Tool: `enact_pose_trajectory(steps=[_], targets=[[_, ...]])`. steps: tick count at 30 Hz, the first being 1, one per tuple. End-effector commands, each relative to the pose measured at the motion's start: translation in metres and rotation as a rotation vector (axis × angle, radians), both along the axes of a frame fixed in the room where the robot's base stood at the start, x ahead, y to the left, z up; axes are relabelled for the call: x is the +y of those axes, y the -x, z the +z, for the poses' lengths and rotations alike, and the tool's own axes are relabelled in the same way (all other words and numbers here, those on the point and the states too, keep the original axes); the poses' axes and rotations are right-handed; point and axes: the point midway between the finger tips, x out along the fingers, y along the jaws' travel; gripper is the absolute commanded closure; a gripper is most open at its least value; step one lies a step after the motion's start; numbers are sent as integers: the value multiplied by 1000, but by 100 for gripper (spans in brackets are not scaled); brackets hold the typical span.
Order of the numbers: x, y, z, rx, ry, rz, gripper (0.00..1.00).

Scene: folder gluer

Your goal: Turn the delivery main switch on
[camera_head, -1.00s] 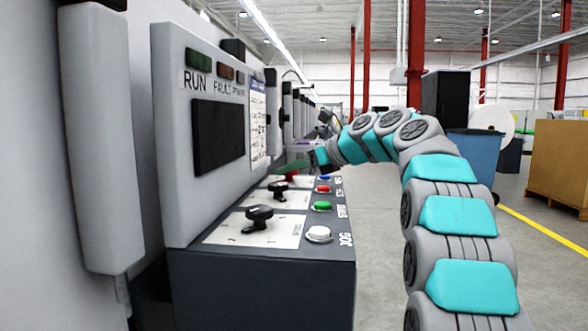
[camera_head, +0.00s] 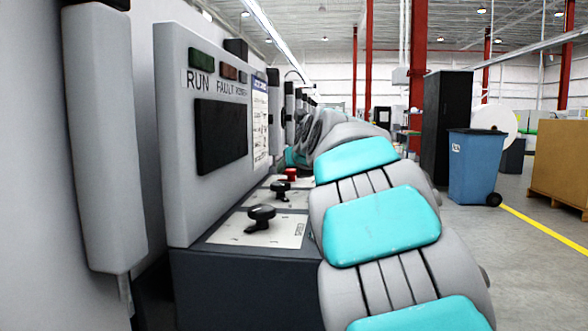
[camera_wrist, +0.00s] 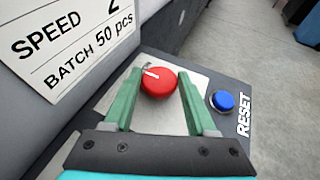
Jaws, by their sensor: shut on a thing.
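In the wrist view a round red knob (camera_wrist: 159,82) with a white pointer mark sits on a light plate of the console. The mark points to the upper left of the picture. My gripper (camera_wrist: 159,76) has its two green fingers on either side of this knob and is shut on it. In the head view a red knob (camera_head: 291,174) shows at the far end of the console top. There my arm hides most of my gripper. I see no name label for the red knob.
A blue button (camera_wrist: 223,100) marked RESET is right of the knob. A sign (camera_wrist: 70,40) reads SPEED and BATCH 50 pcs. Black knobs (camera_head: 261,213) stand nearer on the console. A blue bin (camera_head: 474,168) and a dark cabinet (camera_head: 447,115) stand right; floor there is open.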

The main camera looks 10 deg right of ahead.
Motion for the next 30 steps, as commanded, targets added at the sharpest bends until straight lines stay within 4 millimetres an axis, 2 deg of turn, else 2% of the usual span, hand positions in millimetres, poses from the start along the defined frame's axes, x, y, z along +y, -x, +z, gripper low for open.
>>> enact_pose_trajectory(steps=[10, 26, 27, 30], targets=[[1, 0, -1, 2, 2, -120, 99], [2, 0, -1, 3, 1, -138, 99], [2, 0, -1, 3, 1, -138, 41], [2, 0, -1, 3, 1, -138, 30]])
